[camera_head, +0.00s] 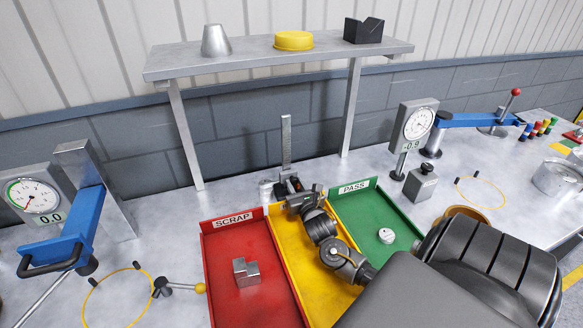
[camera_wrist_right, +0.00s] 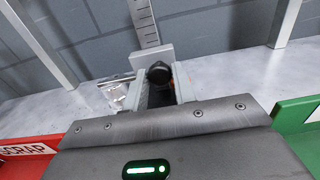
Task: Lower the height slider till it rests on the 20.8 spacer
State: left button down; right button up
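The height gauge's upright ruled column (camera_head: 286,140) stands behind the bins, and also shows in the wrist view (camera_wrist_right: 144,22). Its slider is a pale plate (camera_wrist_right: 152,55) with a dark round knob (camera_wrist_right: 158,72) in front. My right gripper (camera_head: 291,187) is at the slider, its two fingers either side of the knob in the wrist view (camera_wrist_right: 160,84). The knob fills the gap between the fingertips, but I cannot tell whether they press on it. A shiny metal piece (camera_wrist_right: 118,94) shows left of the fingers. I cannot identify the 20.8 spacer or see the slider's underside. My left gripper is not in view.
A red SCRAP bin (camera_head: 222,285) holds a stepped metal block (camera_head: 246,271). A yellow bin (camera_head: 285,255) lies under my right arm. A green PASS bin (camera_head: 362,213) holds a white round part (camera_head: 386,236). Shelf legs (camera_head: 181,130) flank the gauge; dial stands (camera_head: 415,122) are at both sides.

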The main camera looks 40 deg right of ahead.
jog(key=o, duration=0.4)
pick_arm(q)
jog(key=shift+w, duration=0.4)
pick_arm(e)
jog(key=b+v, duration=0.2)
jog(key=v, duration=0.7)
jog(key=shift+s+a+f, duration=0.1)
jog(key=shift+s, duration=0.1)
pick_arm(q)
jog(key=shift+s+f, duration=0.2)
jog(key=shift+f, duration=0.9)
pick_arm(e)
jog(key=shift+s+a, duration=0.25)
jog(key=shift+s, duration=0.4)
